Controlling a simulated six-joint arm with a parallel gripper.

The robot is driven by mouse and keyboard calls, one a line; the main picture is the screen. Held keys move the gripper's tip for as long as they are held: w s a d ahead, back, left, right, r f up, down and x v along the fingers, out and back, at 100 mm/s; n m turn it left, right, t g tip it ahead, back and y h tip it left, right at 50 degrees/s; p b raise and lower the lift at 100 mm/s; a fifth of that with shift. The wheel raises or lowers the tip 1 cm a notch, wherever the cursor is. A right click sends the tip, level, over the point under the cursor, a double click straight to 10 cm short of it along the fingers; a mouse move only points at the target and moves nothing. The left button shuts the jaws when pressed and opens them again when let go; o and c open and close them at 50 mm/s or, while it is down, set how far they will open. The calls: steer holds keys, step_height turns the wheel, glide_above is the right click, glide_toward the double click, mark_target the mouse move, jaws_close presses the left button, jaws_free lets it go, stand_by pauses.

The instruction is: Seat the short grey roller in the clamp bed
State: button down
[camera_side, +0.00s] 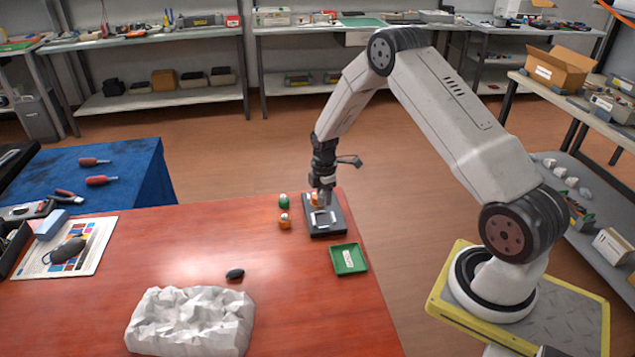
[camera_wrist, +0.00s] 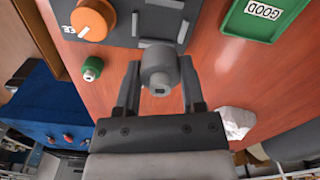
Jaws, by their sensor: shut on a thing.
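The short grey roller (camera_wrist: 157,66) is between the two fingers of my gripper (camera_wrist: 160,88) in the wrist view, with its round end toward the camera. My gripper is shut on it. The dark clamp bed (camera_wrist: 120,10) lies just beyond the roller, with a large orange knob (camera_wrist: 94,18) at its left. In the side view my gripper (camera_side: 322,200) is down over the far part of the clamp bed (camera_side: 330,228). The roller cannot be made out there. I cannot tell whether the roller touches the bed.
A green roller (camera_side: 284,200) and an orange one (camera_side: 284,222) stand left of the bed. A green tray (camera_side: 349,260), labelled GOOD in the wrist view, lies in front of it. Crumpled white paper (camera_side: 190,320) and a black object (camera_side: 235,274) lie nearer; the red tabletop between is clear.

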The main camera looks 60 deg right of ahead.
steer(key=shift+f, duration=0.15)
glide_above(323, 220)
steer(key=shift+s+f, duration=0.1)
steer(key=shift+f, duration=2.35)
steer(key=shift+f, duration=0.95)
stand_by(1.2)
steer(key=shift+c, duration=0.5)
jaws_free()
steer(key=shift+r, duration=2.4)
